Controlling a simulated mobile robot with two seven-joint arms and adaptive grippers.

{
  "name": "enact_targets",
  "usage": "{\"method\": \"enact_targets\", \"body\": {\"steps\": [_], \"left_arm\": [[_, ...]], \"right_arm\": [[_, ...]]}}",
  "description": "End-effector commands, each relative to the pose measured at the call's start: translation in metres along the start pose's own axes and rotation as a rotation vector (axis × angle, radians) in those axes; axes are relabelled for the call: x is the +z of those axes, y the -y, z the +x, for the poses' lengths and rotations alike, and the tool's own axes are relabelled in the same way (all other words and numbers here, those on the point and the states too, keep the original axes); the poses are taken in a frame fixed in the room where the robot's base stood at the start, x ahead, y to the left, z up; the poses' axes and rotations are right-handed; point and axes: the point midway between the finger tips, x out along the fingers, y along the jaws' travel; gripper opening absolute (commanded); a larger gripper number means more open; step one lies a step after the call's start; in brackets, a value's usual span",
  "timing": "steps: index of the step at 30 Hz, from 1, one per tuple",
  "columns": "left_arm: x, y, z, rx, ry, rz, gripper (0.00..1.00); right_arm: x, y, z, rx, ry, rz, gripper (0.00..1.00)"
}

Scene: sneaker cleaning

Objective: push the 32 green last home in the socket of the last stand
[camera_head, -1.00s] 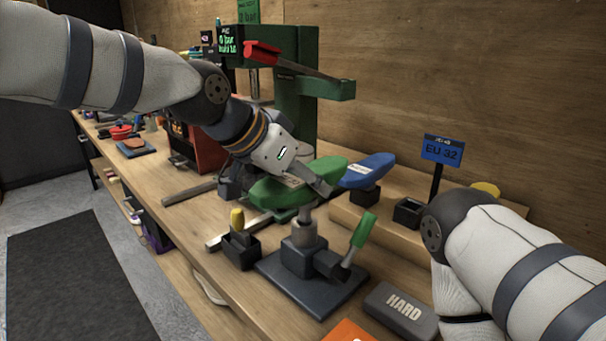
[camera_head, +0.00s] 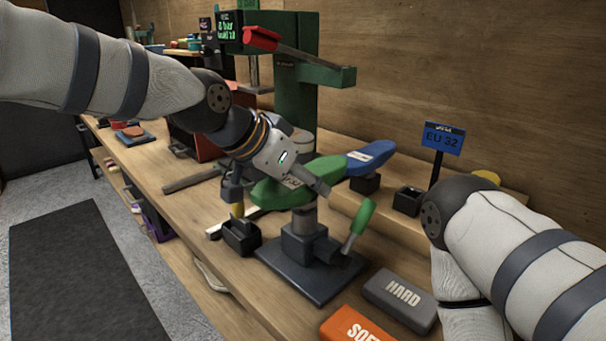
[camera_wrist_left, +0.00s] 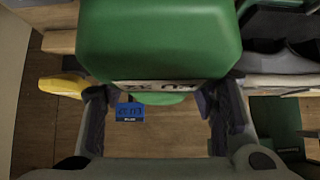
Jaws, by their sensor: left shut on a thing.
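The green last (camera_head: 268,193) lies roughly level above the last stand (camera_head: 303,243), over its upright post (camera_head: 303,219). Its underside meets or nearly meets the post top; the socket joint is hidden, so I cannot tell how deep it sits. My left gripper (camera_head: 282,182) is shut on the green last, with fingers along both sides. The left wrist view shows the green last (camera_wrist_left: 160,40) large, with a pale size label, between the fingers (camera_wrist_left: 158,112). My right arm comes in at the right; its gripper is out of view.
A blue last (camera_head: 371,156) stands behind on a wooden step, near a blue EU 32 sign (camera_head: 443,139). A green handle (camera_head: 363,216) rises from the stand's right side. A black holder (camera_head: 241,236) is left; HARD (camera_head: 402,297) and orange (camera_head: 355,327) blocks lie in front.

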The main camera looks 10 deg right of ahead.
Motion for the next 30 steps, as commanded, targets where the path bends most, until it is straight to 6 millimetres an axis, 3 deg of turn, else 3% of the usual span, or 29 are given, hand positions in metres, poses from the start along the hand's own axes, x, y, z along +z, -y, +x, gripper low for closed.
{"method": "enact_targets", "body": {"steps": [16, 17, 19, 30], "left_arm": [[0.008, 0.000, 0.009, -0.002, -0.003, 0.000, 0.09], [0.008, 0.000, 0.008, -0.002, -0.003, 0.001, 0.60], [0.008, 0.000, 0.008, -0.002, -0.003, 0.001, 0.76], [0.009, 0.000, 0.003, -0.001, 0.000, 0.000, 0.77]], "right_arm": [[0.000, 0.000, 0.000, 0.000, 0.000, 0.000, 1.00], [0.000, 0.000, 0.000, 0.000, 0.000, 0.000, 1.00], [0.000, 0.000, 0.000, 0.000, 0.000, 0.000, 1.00], [0.000, 0.000, 0.000, 0.000, 0.001, 0.000, 1.00]]}}
